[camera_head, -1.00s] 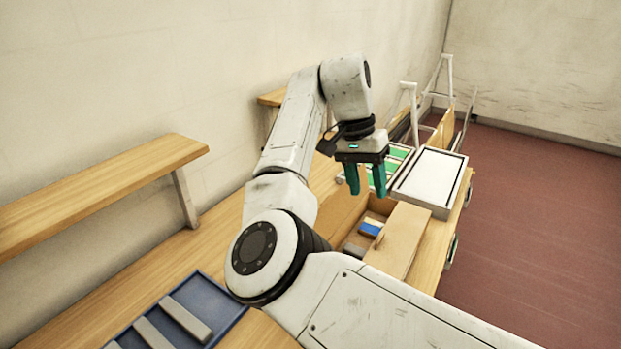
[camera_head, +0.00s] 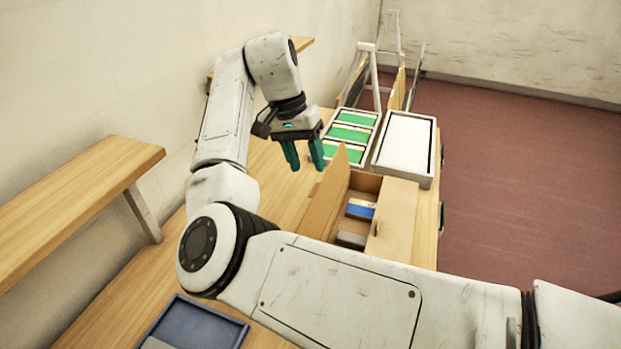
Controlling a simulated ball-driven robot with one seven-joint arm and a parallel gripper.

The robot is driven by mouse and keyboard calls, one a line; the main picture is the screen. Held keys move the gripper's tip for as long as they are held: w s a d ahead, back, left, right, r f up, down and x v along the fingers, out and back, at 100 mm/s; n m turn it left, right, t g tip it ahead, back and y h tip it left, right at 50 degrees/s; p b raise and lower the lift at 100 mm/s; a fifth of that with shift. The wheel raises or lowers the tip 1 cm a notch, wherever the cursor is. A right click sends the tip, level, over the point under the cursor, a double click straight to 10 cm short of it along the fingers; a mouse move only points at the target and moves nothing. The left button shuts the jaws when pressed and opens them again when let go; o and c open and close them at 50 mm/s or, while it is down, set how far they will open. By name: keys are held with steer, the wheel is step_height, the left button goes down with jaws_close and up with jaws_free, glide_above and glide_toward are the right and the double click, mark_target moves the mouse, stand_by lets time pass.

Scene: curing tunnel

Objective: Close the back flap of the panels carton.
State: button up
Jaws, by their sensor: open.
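The panels carton (camera_head: 367,183) is a tan box on the wooden bench, open at the top. One tall flap (camera_head: 326,197) stands up on its left side, leaning outward. Another tan flap (camera_head: 397,222) shows on its right side. I cannot tell for sure which one is the back flap. A blue-and-white item (camera_head: 360,209) and a grey piece (camera_head: 350,240) lie inside. My gripper (camera_head: 304,162) points down with its two teal fingers apart and empty. It appears above and left of the standing flap, apart from it. My arm hides the carton's near end.
A tray with green panels (camera_head: 350,133) and a white-topped tray (camera_head: 406,141) sit beyond the carton. A blue tray (camera_head: 200,326) lies at the near left. A wooden shelf (camera_head: 80,195) runs along the left wall. The red floor (camera_head: 530,200) at right is clear.

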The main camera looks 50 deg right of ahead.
mark_target(316, 190)
steer(key=shift+p+x, duration=0.3)
steer(key=shift+x, duration=2.45)
steer(key=shift+c, duration=0.2)
jaws_close()
